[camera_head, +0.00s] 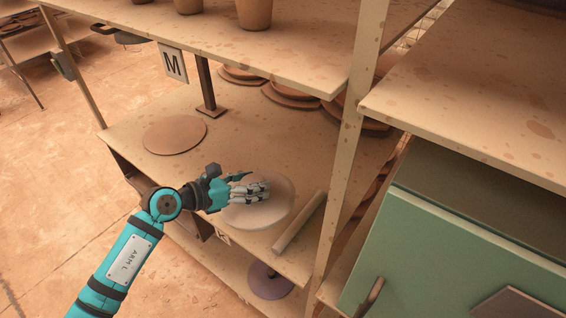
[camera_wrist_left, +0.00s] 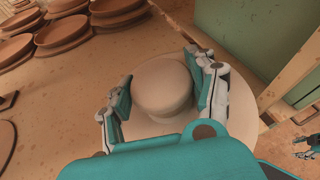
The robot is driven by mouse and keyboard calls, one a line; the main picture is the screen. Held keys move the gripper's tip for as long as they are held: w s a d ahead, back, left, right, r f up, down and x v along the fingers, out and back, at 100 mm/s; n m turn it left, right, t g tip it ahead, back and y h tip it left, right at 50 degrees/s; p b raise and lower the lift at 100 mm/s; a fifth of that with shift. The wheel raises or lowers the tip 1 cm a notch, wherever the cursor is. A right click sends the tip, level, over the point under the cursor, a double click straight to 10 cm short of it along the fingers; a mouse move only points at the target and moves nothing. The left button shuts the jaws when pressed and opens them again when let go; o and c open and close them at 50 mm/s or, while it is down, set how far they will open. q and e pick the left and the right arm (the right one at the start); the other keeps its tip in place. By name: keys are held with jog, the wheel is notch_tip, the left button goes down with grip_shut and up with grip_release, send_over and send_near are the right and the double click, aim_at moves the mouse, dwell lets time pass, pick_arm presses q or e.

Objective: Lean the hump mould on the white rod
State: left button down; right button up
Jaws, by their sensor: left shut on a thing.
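The hump mould (camera_head: 277,212) is a pale round disc with a raised dome. It is at the front right of the middle shelf, and I cannot tell whether it touches the board. My left gripper (camera_head: 252,190) is shut on its dome; in the left wrist view the dome (camera_wrist_left: 163,84) sits between the fingers, with the wide rim (camera_wrist_left: 238,105) spreading beyond them. The white rod (camera_head: 299,222) lies on the shelf just right of the mould, apart from or barely touching it. A small teal and dark part, probably my right gripper (camera_wrist_left: 306,148), shows at the wrist view's right edge.
A flat brown disc (camera_head: 174,134) lies on the middle shelf (camera_head: 222,145) at left. Stacked brown discs (camera_head: 290,95) stand at the back. A shelf post (camera_head: 347,150) and green cabinet (camera_head: 450,240) are at right. The upper shelf (camera_head: 240,48) overhangs the back.

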aim_at(287, 178)
pick_arm(q)
jog(key=shift+n, duration=0.3)
jog(key=x, duration=0.2)
jog(key=r+p+x, duration=0.1)
jog(key=x, duration=0.5)
jog(key=shift+d+r, duration=0.4)
jog(key=shift+d, duration=0.05)
pick_arm(e)
jog(key=s+a+r, duration=0.2)
jog(key=s, duration=0.2)
pick_arm(q)
jog(key=shift+w+d+f+h, duration=0.1)
jog(key=shift+w+f+h, duration=0.1)
jog(key=shift+h, duration=0.1)
jog(key=shift+f, duration=0.35)
jog(key=shift+f+b, duration=0.2)
jog(key=shift+b, duration=0.25)
jog(key=shift+f+b, duration=0.65)
notch_tip(287, 178, down, 3)
jog(key=b, duration=0.2)
jog(key=shift+b, duration=0.4)
notch_tip(287, 178, down, 3)
jog(key=shift+r+b, duration=0.1)
jog(key=shift+b, duration=1.15)
pick_arm(e)
notch_tip(287, 178, down, 8)
jog(key=w+d, duration=0.1)
jog(key=w, duration=0.1)
jog(key=shift+w+a, duration=0.1)
jog(key=shift+a, duration=0.1)
